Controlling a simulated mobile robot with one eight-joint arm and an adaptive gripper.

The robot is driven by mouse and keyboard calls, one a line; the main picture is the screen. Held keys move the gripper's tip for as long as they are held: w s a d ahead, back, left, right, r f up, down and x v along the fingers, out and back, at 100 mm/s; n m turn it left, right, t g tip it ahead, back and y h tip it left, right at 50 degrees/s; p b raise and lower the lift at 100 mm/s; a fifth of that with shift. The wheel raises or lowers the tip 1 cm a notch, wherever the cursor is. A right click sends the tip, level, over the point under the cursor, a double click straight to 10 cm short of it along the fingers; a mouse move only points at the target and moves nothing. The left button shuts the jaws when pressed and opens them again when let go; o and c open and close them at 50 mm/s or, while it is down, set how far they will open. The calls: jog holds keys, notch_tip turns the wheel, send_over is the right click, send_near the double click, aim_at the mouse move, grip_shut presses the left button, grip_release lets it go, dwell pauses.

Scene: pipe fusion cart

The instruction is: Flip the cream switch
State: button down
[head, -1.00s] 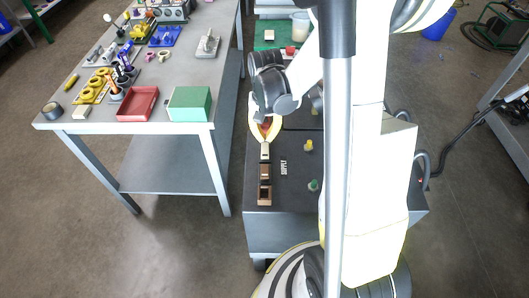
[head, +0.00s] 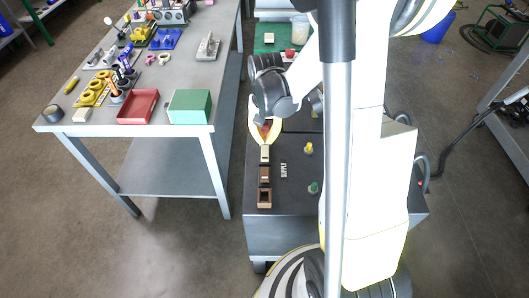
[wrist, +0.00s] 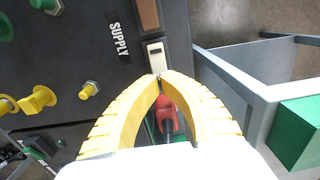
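The cream switch (head: 265,154) is a small cream rocker in a dark frame on the dark top of the cart. In the wrist view, the cream switch (wrist: 155,53) lies just beyond my fingertips. My gripper (head: 265,144) has yellow curved fingers and points down at the switch's far end. In the wrist view, the fingertips of my gripper (wrist: 160,76) are drawn together with almost no gap and nothing held between them. The tips are very close to the switch's near edge; I cannot tell whether they touch it.
A brown switch (head: 264,174) and another brown one (head: 264,197) continue the row. A SUPPLY label (head: 284,170), a yellow knob (head: 308,148) and a green knob (head: 313,188) sit to the right. A workbench (head: 150,92) with a green box (head: 190,106) stands left, across a narrow gap.

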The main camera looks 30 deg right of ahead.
aim_at(265, 148)
jog(key=shift+f+b, duration=1.65)
jog(key=shift+f, duration=0.25)
dwell(0.9)
jog(key=shift+r+p, duration=2.6)
jog(key=shift+r, duration=0.95)
jog(key=shift+a+r, duration=0.15)
jog(key=shift+r, duration=0.1)
jog(key=s+a+r+n+t, duration=0.3)
jog(key=s+a+r, duration=0.2)
jog(key=a+r, duration=0.1)
jog(key=s+a+r+n+t, duration=0.3)
jog(key=s+a+r+t, duration=0.1)
jog(key=a+r, duration=0.3)
notch_tip(265, 148, up, 3)
jog(key=shift+s+f+n, duration=0.2)
jog(key=shift+s+n, duration=0.2)
jog(key=shift+s, duration=0.5)
